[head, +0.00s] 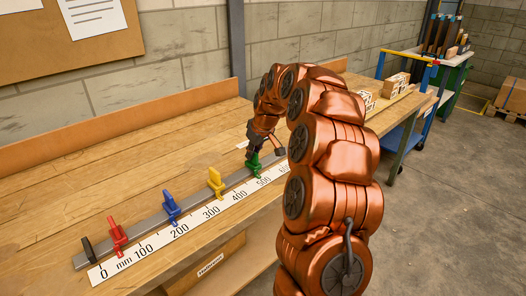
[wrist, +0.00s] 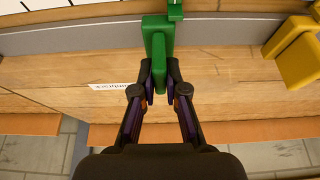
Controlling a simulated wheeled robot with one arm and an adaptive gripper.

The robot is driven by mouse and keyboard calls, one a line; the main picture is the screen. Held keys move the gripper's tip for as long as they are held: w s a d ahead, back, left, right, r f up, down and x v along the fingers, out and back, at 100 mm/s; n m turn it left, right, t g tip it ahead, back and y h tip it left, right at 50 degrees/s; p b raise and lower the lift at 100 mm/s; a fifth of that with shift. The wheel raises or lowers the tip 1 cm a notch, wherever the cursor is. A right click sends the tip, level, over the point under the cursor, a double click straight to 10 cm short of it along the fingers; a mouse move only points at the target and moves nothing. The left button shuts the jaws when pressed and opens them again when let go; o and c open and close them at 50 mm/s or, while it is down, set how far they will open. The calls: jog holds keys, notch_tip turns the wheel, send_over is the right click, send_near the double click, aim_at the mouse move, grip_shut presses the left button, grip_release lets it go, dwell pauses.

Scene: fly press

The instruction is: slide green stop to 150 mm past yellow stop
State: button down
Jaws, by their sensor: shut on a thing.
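The green stop (head: 254,168) sits on the grey rail near the 500 label of the scale; its exact reading is too small to tell. My gripper (head: 261,148) is above it, partly hidden by my arm. In the wrist view my gripper (wrist: 160,78) is shut on the green stop (wrist: 157,48), one finger on each side of its upright plate. The yellow stop (head: 215,182) stands on the rail between the 300 and 400 labels, left of the green one. It also shows at the right in the wrist view (wrist: 295,52), apart from my fingers.
The rail (head: 150,227) and its white millimetre scale (head: 162,240) lie along the wooden bench (head: 90,188). A blue stop (head: 171,208), a red stop (head: 116,235) and a black end piece (head: 89,250) are farther left.

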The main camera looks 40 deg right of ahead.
jog(key=shift+w+r, duration=0.1)
jog(key=shift+r, duration=0.1)
jog(key=c, duration=1.2)
grip_release()
jog(key=shift+f, duration=0.1)
jog(key=v, duration=1.2)
